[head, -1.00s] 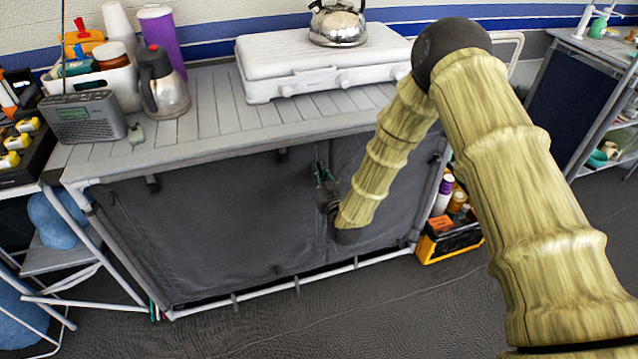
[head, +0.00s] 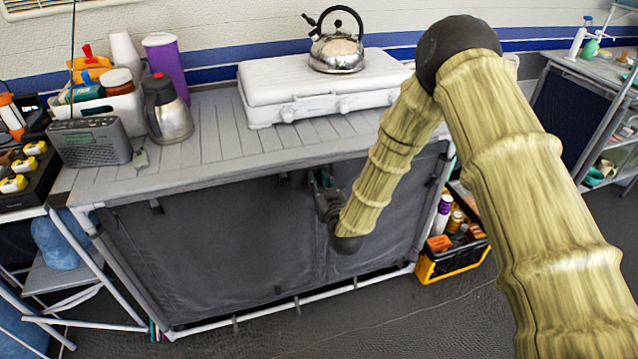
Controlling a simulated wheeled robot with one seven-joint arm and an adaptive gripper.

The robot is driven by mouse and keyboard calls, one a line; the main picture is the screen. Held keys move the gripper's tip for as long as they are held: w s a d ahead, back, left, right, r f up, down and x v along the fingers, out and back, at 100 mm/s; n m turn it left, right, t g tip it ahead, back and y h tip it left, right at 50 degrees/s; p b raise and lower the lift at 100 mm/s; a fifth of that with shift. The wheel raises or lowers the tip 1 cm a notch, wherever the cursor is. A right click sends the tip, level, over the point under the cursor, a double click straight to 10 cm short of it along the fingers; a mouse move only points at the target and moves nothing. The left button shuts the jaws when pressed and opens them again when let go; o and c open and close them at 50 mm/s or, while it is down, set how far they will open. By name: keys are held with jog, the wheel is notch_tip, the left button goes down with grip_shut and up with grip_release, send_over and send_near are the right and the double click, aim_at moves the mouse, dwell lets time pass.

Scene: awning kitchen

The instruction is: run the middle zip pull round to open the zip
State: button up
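A dark fabric cupboard front (head: 230,240) hangs below a grey slatted counter, with a faint vertical line near its middle. My gripper (head: 318,178) is at the upper middle of this front, close to the line and just under the counter edge. It points at the fabric and is small, dark and partly hidden by my arm. I cannot make out its fingertips or whether they are closed on anything. The middle zip pull cannot be made out; the gripper and arm cover that area. The fabric looks closed where it shows.
A white stove case (head: 300,100) with a kettle (head: 337,50) stands on the counter (head: 215,130) above my gripper. A radio (head: 90,143) and a flask (head: 166,110) stand at the left. A crate of bottles (head: 450,262) sits on the floor right of the cupboard.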

jog(key=shift+f, duration=0.15)
jog(key=shift+s, duration=0.1)
jog(key=shift+s+d, duration=0.1)
jog(key=shift+s, duration=0.15)
jog(key=v, duration=1.1)
jog(key=shift+s, duration=0.1)
